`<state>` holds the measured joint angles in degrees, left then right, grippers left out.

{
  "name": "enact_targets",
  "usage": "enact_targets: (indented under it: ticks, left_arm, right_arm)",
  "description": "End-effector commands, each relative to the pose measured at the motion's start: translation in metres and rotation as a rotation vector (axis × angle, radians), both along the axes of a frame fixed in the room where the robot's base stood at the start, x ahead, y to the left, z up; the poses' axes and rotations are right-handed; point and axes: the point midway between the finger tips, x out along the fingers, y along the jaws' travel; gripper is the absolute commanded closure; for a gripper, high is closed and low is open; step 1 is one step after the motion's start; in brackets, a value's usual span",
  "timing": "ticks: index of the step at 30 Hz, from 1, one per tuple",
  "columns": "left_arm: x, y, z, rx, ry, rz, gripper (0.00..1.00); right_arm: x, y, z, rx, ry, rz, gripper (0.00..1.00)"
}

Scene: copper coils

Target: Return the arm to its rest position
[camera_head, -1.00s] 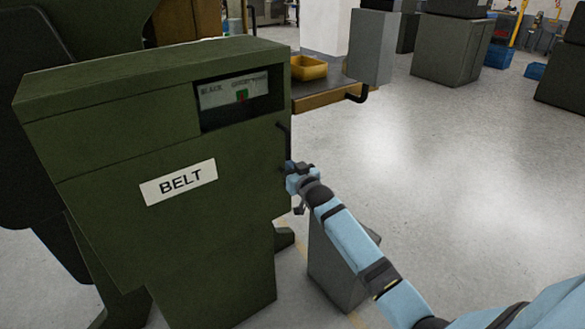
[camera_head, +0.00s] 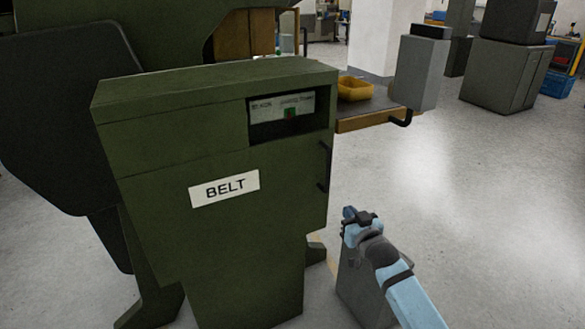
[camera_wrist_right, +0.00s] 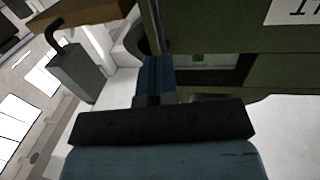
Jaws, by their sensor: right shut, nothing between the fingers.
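My right gripper (camera_head: 352,217) is at the end of my light blue right arm, to the right of the green machine with the BELT label (camera_head: 224,188). It is shut and empty, apart from the machine's side. In the right wrist view the gripper (camera_wrist_right: 155,75) shows dark and end-on, with the green machine behind it. A black handle (camera_head: 325,166) is on the machine's right edge, above and left of the gripper. My left gripper is in neither view.
A wooden shelf (camera_head: 362,121) holds a yellow tray (camera_head: 355,88), with a grey box (camera_head: 418,72) at its end. A grey block (camera_head: 362,285) stands on the floor below my right gripper. Open grey floor (camera_head: 490,190) lies to the right. Dark grey machines (camera_head: 500,75) stand farther back.

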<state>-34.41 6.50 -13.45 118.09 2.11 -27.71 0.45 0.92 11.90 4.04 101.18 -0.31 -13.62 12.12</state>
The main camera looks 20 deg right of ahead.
Motion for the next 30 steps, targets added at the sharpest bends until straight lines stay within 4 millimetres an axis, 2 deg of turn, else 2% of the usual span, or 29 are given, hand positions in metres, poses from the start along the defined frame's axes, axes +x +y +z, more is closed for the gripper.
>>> enact_targets:
  ticks: [5, 8, 11, 15, 18, 24, 28, 29, 30]
  left_arm:
    - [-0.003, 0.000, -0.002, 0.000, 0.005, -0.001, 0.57]
    - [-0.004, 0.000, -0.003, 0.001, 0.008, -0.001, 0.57]
    - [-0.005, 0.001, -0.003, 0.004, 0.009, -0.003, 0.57]
    - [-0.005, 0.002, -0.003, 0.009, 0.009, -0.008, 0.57]
    - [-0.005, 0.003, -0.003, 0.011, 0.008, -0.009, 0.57]
    - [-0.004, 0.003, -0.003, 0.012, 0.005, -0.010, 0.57]
    - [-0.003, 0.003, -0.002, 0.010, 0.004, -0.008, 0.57]
    - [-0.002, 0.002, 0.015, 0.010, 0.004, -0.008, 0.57]
    - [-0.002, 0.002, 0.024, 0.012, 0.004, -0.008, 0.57]
  right_arm:
    - [-0.005, 0.005, -0.006, -0.001, 0.012, 0.006, 1.00]
    - [-0.023, 0.022, -0.028, -0.004, 0.064, 0.031, 1.00]
    - [-0.061, 0.055, -0.066, -0.010, 0.157, 0.078, 1.00]
    - [-0.132, 0.110, -0.117, -0.011, 0.310, 0.163, 1.00]
    - [-0.179, 0.142, -0.141, -0.006, 0.400, 0.217, 1.00]
    - [-0.258, 0.192, -0.167, 0.013, 0.541, 0.302, 1.00]
    - [-0.306, 0.220, -0.174, 0.031, 0.619, 0.352, 1.00]
    - [-0.300, 0.216, -0.155, 0.024, 0.607, 0.349, 1.00]
    - [-0.299, 0.215, -0.146, 0.019, 0.604, 0.347, 1.00]
